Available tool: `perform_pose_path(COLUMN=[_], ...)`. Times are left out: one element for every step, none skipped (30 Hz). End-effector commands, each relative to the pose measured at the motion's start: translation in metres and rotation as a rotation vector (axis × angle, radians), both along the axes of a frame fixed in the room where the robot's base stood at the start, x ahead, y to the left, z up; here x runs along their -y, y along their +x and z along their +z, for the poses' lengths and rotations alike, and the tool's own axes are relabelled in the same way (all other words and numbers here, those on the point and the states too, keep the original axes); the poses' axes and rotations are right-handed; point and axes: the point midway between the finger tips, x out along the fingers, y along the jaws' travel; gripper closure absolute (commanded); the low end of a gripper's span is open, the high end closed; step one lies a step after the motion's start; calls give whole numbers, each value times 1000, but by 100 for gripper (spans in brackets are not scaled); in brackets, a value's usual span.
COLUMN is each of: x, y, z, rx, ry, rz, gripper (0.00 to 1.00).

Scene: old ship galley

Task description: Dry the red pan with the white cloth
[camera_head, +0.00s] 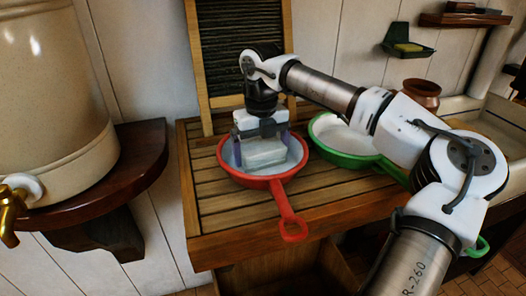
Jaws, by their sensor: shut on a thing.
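The red pan (286,200) sits on a slatted wooden counter, its handle pointing toward the front edge. My gripper (264,147) points down into the pan and is shut on the white cloth (265,153). The cloth is folded into a block and is inside the pan, low over its light inner floor. I cannot tell whether its underside touches the floor. The gripper and cloth hide part of the pan's inside.
A green pan (345,138) with a pale inside stands to the right, partly behind my arm. A washboard (240,50) leans at the back. A large crock (50,90) with a brass tap (10,213) stands on a shelf at left. A copper pot (421,92) stands behind my arm.

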Motion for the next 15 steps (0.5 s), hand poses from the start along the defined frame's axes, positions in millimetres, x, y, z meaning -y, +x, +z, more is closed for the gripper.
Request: perform_pose_path(x=[-2,-2,-3,-4,-5,-6,-7,-7,-8,-9,-10,-11,-12,-12,-13], y=[1,1,1,1,1,1,1,1,0,0,0,0,0,0,-1], z=[-1,-2,-3,3,4,17,24,25,28,31,33,37,40,43,46], rx=[-1,-1,-1,-1,-1,3,4,1,1,1,1,0,0,0,0], ry=[0,0,0,-1,0,-1,1,0,0,0,0,0,0,0,0], rz=[1,2,2,2,3,4,4,5,7,7,8,9,10,11,11], gripper=[30,30,30,30,30,30,30,30,30,30,30,30,30,30,30])
